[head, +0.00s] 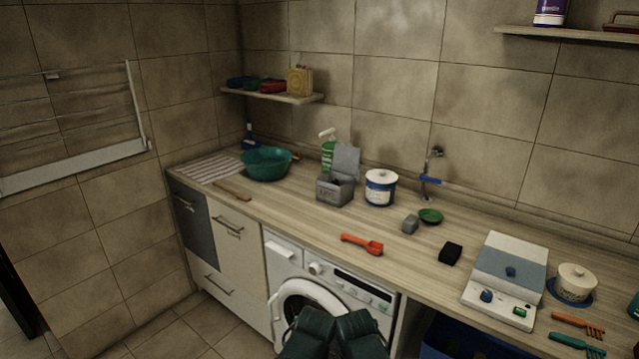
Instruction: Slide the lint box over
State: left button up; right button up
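The lint box (335,191) is a small grey box with lettering on its front, standing on the wooden counter toward the back. Its grey lid (346,160) is raised at the back. My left gripper (306,330) and my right gripper (359,328) appear as dark green shapes side by side at the bottom of the head view, in front of the washing machine. Both are well below and apart from the box. Their fingertips are not clear, so I cannot tell whether they are open or shut.
A green basin (266,163) stands left of the box, a green spray bottle (327,150) behind it, and a white-and-blue tub (380,188) close on its right. A red scoop (362,244) lies near the front edge. The counter (290,212) is bare in front of the box.

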aim_at(327, 193)
jog(key=z, duration=0.45)
jog(key=i+j+z, duration=0.1)
jog(key=j+z, duration=0.2)
jog(key=i+j+z, duration=0.1)
jog(key=j+z, duration=0.15)
jog(key=i+j+z, duration=0.1)
jog(key=j+z, duration=0.2)
jog(key=i+j+z, duration=0.15)
jog(key=j, duration=0.9)
jog(key=j+z, duration=0.2)
jog(key=j, duration=0.85)
